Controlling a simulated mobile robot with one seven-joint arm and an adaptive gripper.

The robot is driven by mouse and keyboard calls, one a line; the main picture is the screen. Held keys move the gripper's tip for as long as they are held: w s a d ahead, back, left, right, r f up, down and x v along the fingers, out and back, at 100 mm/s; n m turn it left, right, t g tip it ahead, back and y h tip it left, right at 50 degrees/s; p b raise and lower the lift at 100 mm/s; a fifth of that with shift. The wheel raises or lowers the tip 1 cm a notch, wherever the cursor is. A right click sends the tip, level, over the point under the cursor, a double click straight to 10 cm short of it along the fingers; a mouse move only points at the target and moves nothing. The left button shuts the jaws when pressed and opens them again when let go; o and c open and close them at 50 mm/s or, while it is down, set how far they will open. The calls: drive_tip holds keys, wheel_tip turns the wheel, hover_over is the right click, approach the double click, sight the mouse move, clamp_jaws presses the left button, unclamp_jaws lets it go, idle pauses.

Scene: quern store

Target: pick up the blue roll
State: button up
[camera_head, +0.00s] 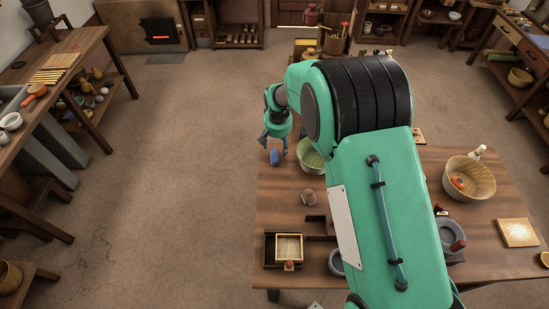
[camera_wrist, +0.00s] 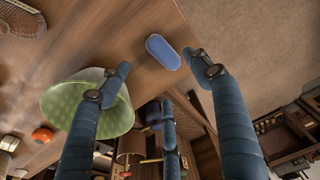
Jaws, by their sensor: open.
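The blue roll (camera_head: 274,157) is a small rounded piece lying near the left edge of the wooden table (camera_head: 280,194). In the wrist view the blue roll (camera_wrist: 163,52) lies on the bare tabletop, just beyond and between the fingertips. My gripper (camera_head: 276,138) is near the roll at the table's left edge. In the wrist view my gripper (camera_wrist: 160,68) has its blue fingers spread apart with nothing between them. The fingers do not appear to touch the roll. My arm hides much of the table's middle in the head view.
A green bowl (camera_head: 311,158) stands close right of the roll; in the wrist view the green bowl (camera_wrist: 72,100) is partly behind a finger. A small cup (camera_head: 308,197), a sieve box (camera_head: 289,247) and a basket (camera_head: 469,180) stand on the table. Floor left is clear.

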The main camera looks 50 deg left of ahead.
sight(277, 154)
drive_tip(key=shift+w+a+f, duration=0.1)
drive_tip(key=shift+a+f, duration=0.05)
drive_tip(key=shift+f, duration=0.8)
drive_tip(key=shift+w+a+f, duration=0.1)
drive_tip(key=shift+f, duration=0.8)
drive_tip(key=shift+f, duration=0.1)
drive_tip(key=shift+w+a+f+b, duration=0.15)
drive_tip(key=shift+f+b, duration=0.1)
drive_tip(key=shift+f, duration=0.55)
drive_tip(key=shift+w+a+f+b, duration=0.1)
drive_tip(key=shift+f+b, duration=0.2)
drive_tip(key=shift+f, duration=0.55)
drive_tip(key=shift+w+a+f+b, duration=0.15)
drive_tip(key=shift+f+b, duration=0.1)
drive_tip(key=shift+f, duration=0.55)
drive_tip(key=shift+s, duration=0.1)
drive_tip(key=shift+c, duration=0.3)
drive_tip(key=c, duration=1)
